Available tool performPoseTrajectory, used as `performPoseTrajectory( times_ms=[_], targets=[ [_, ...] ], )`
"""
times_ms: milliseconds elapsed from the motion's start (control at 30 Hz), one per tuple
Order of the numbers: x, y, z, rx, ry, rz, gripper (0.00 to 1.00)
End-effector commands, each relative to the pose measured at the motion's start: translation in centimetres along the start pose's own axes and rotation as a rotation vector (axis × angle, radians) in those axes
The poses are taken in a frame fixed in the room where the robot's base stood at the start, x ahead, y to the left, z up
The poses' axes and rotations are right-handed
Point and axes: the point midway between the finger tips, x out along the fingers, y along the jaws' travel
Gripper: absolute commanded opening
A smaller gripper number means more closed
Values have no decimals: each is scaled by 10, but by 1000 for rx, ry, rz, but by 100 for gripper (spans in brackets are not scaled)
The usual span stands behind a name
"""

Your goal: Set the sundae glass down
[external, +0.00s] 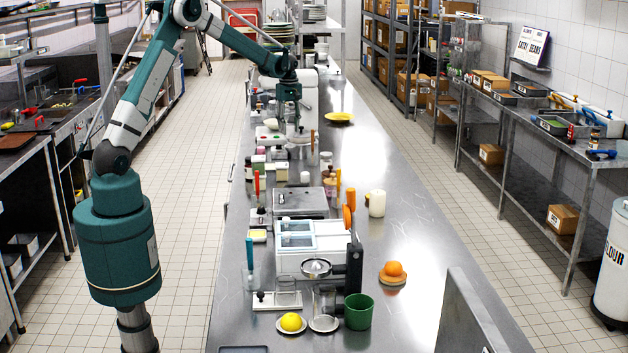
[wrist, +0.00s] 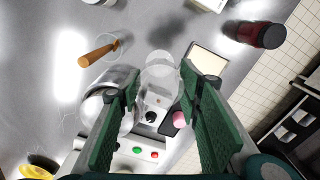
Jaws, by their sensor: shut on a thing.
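A clear sundae glass (wrist: 161,74) shows faintly between the green fingers of my gripper (wrist: 160,88) in the wrist view. My gripper is shut on it. In the external view my gripper (external: 289,115) is at the far part of the steel counter (external: 360,160), above a white appliance (external: 268,134) with coloured buttons. The glass is too small and clear to make out there. In the wrist view the appliance (wrist: 150,150) lies behind the glass, with a black knob and red and green buttons. I cannot tell how high the glass is above what is under it.
A rounded metal vessel (wrist: 107,92) is close to the left finger. An orange-handled tool (wrist: 98,50), a pale square dish (wrist: 207,60) and a dark red jar (wrist: 258,35) are nearby.

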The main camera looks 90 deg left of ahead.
Motion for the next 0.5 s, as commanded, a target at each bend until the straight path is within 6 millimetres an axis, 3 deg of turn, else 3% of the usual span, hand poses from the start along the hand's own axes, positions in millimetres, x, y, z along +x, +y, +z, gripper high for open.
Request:
performPoseTrajectory(
  times_ms=[167, 500],
  targets=[
    [6, 0, 0, 0, 0, 0, 10],
    [49, 0, 0, 0, 0, 0, 10]
  ],
)
